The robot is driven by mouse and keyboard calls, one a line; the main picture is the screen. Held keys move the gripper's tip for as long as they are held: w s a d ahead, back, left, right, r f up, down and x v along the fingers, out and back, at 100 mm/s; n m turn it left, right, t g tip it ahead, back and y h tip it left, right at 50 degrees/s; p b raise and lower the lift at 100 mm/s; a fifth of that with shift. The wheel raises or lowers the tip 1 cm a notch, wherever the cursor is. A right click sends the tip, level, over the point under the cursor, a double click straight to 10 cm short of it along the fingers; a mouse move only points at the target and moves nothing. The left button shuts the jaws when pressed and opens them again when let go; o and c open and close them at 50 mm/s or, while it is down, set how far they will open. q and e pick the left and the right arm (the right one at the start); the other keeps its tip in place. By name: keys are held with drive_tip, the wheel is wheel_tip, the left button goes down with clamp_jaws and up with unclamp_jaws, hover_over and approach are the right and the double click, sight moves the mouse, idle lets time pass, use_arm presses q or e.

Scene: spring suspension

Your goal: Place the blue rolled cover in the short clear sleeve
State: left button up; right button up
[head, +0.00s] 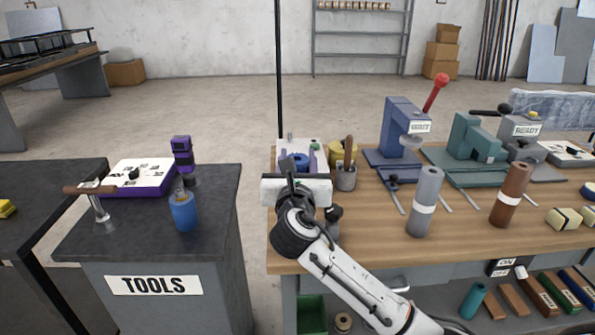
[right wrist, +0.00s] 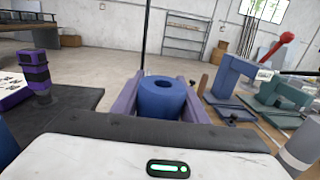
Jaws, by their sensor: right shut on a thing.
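My right gripper (right wrist: 160,85) has purple fingers and is shut on the blue rolled cover (right wrist: 163,98), a thick blue roll with a hole in its top. The roll sits upright between the fingers. In the head view the gripper (head: 298,157) is over the left end of the wooden bench, and my wrist partly hides the roll (head: 299,160). I cannot make out the short clear sleeve for certain; a clear, crinkled piece (head: 560,108) lies at the bench's far right. My left gripper is not in view.
The wooden bench (head: 380,235) carries a blue press (head: 400,130), a green press (head: 475,138), a grey roll (head: 425,200), a brown roll (head: 510,195) and a tool cup (head: 346,178).

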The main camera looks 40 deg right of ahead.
drive_tip(key=shift+f, duration=1.25)
drive_tip(key=shift+f, duration=0.15)
drive_tip(key=o, duration=1.4)
drive_tip(key=v, duration=1.2)
